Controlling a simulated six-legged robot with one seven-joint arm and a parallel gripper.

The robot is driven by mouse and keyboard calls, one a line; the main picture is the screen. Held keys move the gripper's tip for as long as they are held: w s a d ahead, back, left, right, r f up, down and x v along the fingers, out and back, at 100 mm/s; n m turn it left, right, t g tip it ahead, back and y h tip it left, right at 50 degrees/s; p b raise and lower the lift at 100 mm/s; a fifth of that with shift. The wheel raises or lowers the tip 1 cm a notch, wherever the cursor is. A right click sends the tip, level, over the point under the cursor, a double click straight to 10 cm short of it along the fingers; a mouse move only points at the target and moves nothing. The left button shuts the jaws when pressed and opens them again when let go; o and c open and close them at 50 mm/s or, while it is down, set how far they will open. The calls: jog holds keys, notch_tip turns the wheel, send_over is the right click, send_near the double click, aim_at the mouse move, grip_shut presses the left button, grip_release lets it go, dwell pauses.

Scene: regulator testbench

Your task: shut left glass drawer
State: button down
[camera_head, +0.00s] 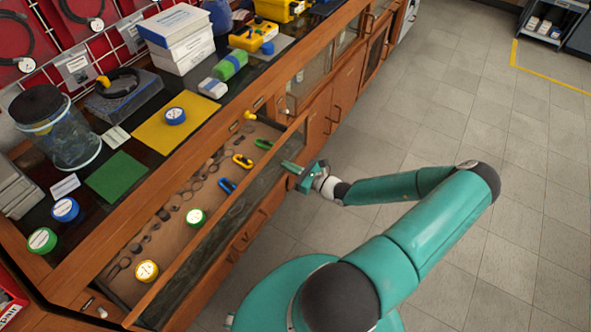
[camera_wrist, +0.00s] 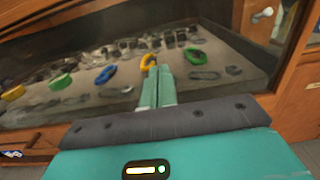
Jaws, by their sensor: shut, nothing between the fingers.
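The left glass drawer (camera_head: 215,215) is pulled out from the wooden bench, with its glass front panel facing my arm. Inside lie several small rings, clips and round tape rolls. My gripper (camera_head: 292,168) is just outside the drawer front, near its far end, fingers pointing at the glass. In the wrist view the gripper (camera_wrist: 158,78) has its fingers together and empty, in front of the glass of the drawer (camera_wrist: 60,118). A yellow clip (camera_wrist: 147,62) and a green clip (camera_wrist: 195,56) show behind the glass. I cannot tell whether the fingertips touch it.
The bench top (camera_head: 150,155) holds a glass jar (camera_head: 57,128), white boxes (camera_head: 177,38), tape rolls and coloured mats. Another glass-fronted compartment (camera_head: 308,75) lies farther along the bench. The tiled floor (camera_head: 440,110) to the right is clear.

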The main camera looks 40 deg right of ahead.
send_over(253, 157)
jog(key=s, duration=0.1)
jog(key=shift+s+d, duration=0.2)
jog(key=shift+w+a+r, duration=0.15)
jog(key=shift+w+a, duration=0.1)
jog(key=shift+w, duration=0.45)
jog(key=shift+w, duration=0.1)
jog(key=shift+d, duration=0.1)
